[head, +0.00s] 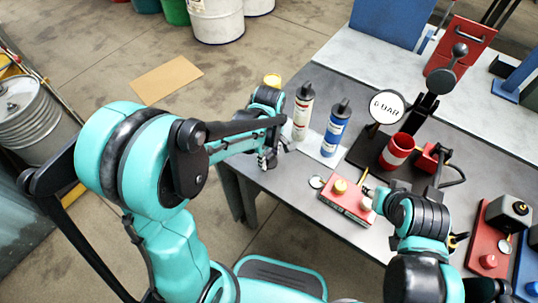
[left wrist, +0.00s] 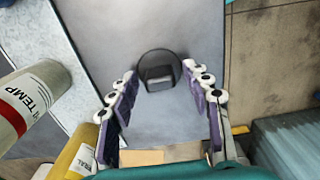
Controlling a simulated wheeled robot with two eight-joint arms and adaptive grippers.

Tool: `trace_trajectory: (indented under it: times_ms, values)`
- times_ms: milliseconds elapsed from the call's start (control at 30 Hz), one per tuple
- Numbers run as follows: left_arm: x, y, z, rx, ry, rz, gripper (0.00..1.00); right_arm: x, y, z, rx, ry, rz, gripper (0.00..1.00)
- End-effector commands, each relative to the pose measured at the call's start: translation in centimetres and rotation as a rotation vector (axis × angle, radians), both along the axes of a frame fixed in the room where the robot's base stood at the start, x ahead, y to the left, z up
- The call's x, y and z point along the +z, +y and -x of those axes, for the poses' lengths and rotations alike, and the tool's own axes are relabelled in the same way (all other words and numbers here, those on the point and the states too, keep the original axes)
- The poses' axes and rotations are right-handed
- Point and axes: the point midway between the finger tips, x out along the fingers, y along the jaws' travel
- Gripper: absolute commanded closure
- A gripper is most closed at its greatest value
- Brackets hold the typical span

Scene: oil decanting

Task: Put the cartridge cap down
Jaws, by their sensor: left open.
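My left gripper (head: 268,160) is at the table's left edge in the head view. In the left wrist view its fingers (left wrist: 160,92) are spread open. A dark round cap (left wrist: 160,66) with a grey, box-like middle shows between the fingertips, with a gap on each side. I cannot see the cap in the head view. A white cartridge (head: 302,112) and a blue cartridge (head: 337,128) stand upright right of the gripper. A yellow cartridge (left wrist: 75,155) shows partly in the left wrist view. My right gripper is by the red box, its fingers unclear.
The grey table (head: 282,181) carries a red box (head: 345,207) with knobs, a red-and-white cup (head: 397,150) and a round "D-BAR" sign (head: 387,106). A small pale disc (head: 317,182) lies left of the red box. Drums and cardboard (head: 167,79) are on the floor.

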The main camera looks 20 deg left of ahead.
Motion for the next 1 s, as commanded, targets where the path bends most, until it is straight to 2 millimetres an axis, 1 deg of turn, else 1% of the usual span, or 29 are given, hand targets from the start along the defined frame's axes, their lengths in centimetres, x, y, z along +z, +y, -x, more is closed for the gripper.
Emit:
trace_trajectory:
  times_ms: [67,167,400,500,600,767,867,967,1000]
  values:
    - [0.6,0.0,0.0,0.000,0.000,0.000,0.51,0.5,0.0,0.0,0.000,0.000,0.000,0.60]
    - [2.2,0.0,0.0,0.000,0.000,0.000,0.51,1.1,0.0,0.0,0.000,0.000,0.000,0.60]
    - [7.7,0.0,0.0,0.000,0.000,0.000,0.51,3.2,0.0,0.0,0.000,0.000,0.000,0.60]
    - [9.6,0.0,0.0,0.000,0.000,0.000,0.51,3.8,0.0,0.0,0.000,0.000,0.000,0.60]
    - [11.0,0.0,0.0,0.000,0.000,0.000,0.51,4.2,0.0,0.0,0.000,0.000,0.000,0.60]
    - [12.3,0.1,0.1,-0.009,-0.005,0.001,0.51,4.5,0.0,0.0,0.000,0.000,0.000,0.60]
    - [13.1,0.4,0.9,-0.075,-0.040,0.003,0.51,4.5,0.0,0.0,0.000,0.000,0.000,0.60]
    - [14.2,1.2,2.4,-0.225,-0.117,-0.003,0.51,4.5,0.0,0.0,0.000,0.000,0.000,0.60]
    - [14.7,1.6,3.2,-0.306,-0.159,-0.012,0.51,4.5,0.0,0.0,0.000,0.000,0.000,0.60]
